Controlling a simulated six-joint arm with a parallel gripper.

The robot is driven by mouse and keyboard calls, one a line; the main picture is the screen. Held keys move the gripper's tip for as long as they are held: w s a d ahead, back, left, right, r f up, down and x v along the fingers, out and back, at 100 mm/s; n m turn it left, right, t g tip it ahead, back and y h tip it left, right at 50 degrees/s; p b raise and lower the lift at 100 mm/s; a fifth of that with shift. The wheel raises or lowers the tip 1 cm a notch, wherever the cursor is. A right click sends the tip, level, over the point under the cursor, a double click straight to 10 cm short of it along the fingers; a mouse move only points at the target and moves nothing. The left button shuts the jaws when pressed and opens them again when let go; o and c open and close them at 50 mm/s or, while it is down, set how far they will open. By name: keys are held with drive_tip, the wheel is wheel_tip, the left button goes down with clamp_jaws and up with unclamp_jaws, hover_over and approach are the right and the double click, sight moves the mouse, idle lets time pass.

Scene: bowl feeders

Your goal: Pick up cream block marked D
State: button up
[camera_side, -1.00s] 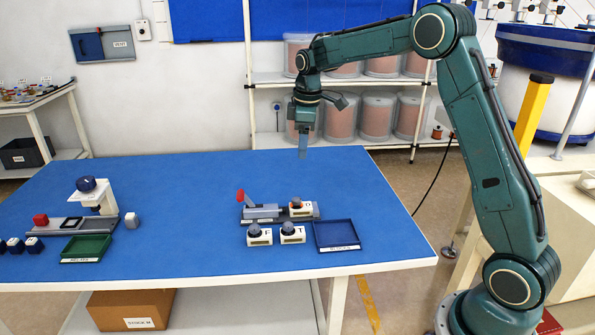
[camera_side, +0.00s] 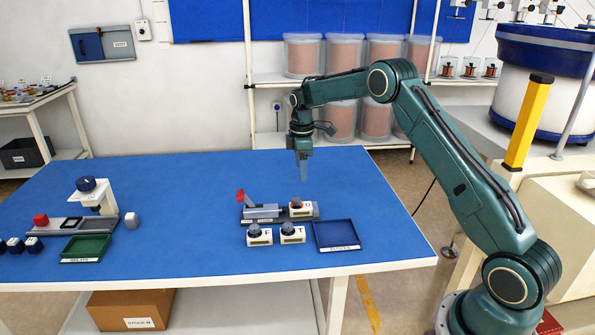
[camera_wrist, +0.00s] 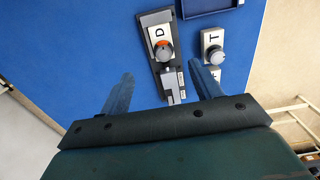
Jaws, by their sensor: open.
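The cream block marked D (camera_side: 307,208) sits in the grey clamp fixture (camera_side: 262,213) on the blue table, at the fixture's right end. It has a dark round knob on an orange-red ring. In the wrist view the D block (camera_wrist: 159,34) lies beyond my fingers, near the top centre. My gripper (camera_side: 304,180) hangs fingers-down above the table, a little behind the fixture and clear of it. The wrist view shows my gripper (camera_wrist: 162,85) open, its two fingers wide apart with nothing held.
Cream blocks marked F (camera_side: 260,238) and T (camera_side: 293,236) stand in front of the fixture. A dark blue tray (camera_side: 336,236) lies to their right. The fixture's red-knobbed lever (camera_side: 242,197) rises at its left. A press stand (camera_side: 97,200) and green tray (camera_side: 86,249) are far left.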

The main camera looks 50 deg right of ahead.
hover_over(301, 209)
drive_tip(key=w+d, duration=0.1)
drive_tip(key=d, duration=0.1)
drive_tip(key=f, duration=0.8)
drive_tip(key=shift+w, duration=0.2)
drive_tip(key=shift+a+f, duration=0.2)
drive_tip(key=shift+f, duration=2.35)
drive_tip(key=c, duration=1.1)
drive_tip(key=shift+c, duration=0.4)
drive_tip(key=shift+r, duration=0.15)
